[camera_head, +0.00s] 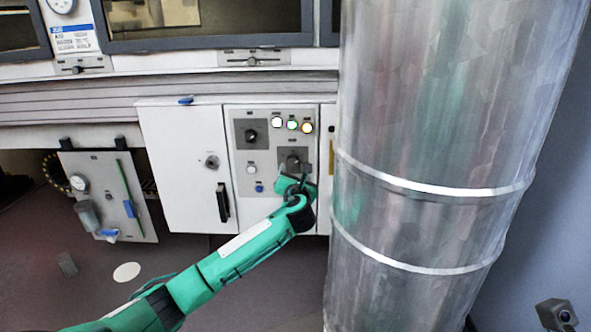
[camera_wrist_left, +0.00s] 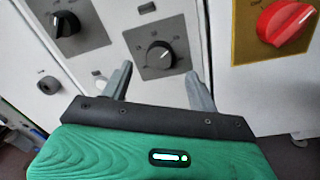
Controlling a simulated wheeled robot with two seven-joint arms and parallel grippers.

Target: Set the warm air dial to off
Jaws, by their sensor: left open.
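A black rotary dial (camera_wrist_left: 159,54) on a grey plate sits ahead of my left gripper (camera_wrist_left: 160,74) in the left wrist view. The same dial (camera_head: 292,161) shows in the head view at the panel's lower right, just above the left gripper (camera_head: 294,178). The gripper is open, its two fingers spread to either side below the dial, with nothing between them. Whether they touch the panel cannot be told. Another black dial (camera_head: 251,135) is at the panel's upper left; which is warm air is not legible.
Lit buttons (camera_head: 292,124) sit above the dial. A red knob (camera_wrist_left: 285,22) on a yellow plate is to its right. A large metal duct (camera_head: 430,170) stands close on the right. A cabinet door with a black handle (camera_head: 222,202) is left of the panel.

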